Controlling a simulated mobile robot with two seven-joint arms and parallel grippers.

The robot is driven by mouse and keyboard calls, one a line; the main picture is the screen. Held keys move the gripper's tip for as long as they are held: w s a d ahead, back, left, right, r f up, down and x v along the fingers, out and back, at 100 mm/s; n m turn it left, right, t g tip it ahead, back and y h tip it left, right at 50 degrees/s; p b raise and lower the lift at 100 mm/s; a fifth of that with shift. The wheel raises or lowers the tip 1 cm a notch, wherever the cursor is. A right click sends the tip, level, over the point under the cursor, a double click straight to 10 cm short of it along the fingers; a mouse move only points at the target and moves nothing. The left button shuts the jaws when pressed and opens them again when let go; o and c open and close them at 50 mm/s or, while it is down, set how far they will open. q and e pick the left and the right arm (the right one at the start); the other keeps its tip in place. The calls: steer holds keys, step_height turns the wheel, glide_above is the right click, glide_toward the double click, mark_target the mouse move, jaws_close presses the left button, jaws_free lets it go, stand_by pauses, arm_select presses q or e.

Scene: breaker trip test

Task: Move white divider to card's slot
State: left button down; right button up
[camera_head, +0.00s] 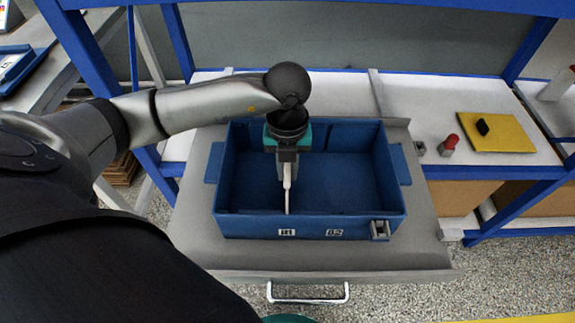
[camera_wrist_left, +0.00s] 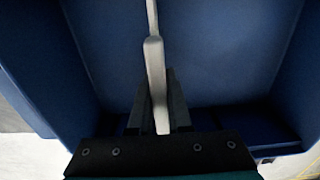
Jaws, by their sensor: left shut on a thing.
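The white divider (camera_head: 287,192) is a thin upright plate seen nearly edge-on inside the blue bin (camera_head: 360,222), left of the bin's middle. My left gripper (camera_head: 287,165) comes down into the bin and is shut on the divider's top. In the left wrist view the divider (camera_wrist_left: 154,65) runs away from between the fingers (camera_wrist_left: 155,112). I cannot tell whether its lower edge touches the floor or sits in a slot. Two small marked labels are on the bin's front wall, a left label (camera_head: 287,232) and a right label (camera_head: 334,232). My right gripper is not in view.
On the right shelf lie a red-topped item (camera_head: 448,145) and a yellow mat (camera_head: 505,138) with a black piece (camera_head: 483,127). The bin's right half looks empty.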

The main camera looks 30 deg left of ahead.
arm_select(q)
steer(key=c, duration=1.2)
jaws_free()
steer(key=o, duration=0.4)
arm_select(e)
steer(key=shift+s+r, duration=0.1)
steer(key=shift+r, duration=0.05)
arm_select(q)
steer(key=shift+r, duration=0.2)
steer(key=shift+r+p, duration=0.3)
steer(key=shift+r, duration=0.1)
step_height(320, 180, up, 9)
steer(key=p, duration=0.3)
steer(key=shift+f, duration=0.15)
steer(key=shift+r+p, duration=0.35)
steer(key=shift+r, duration=0.7)
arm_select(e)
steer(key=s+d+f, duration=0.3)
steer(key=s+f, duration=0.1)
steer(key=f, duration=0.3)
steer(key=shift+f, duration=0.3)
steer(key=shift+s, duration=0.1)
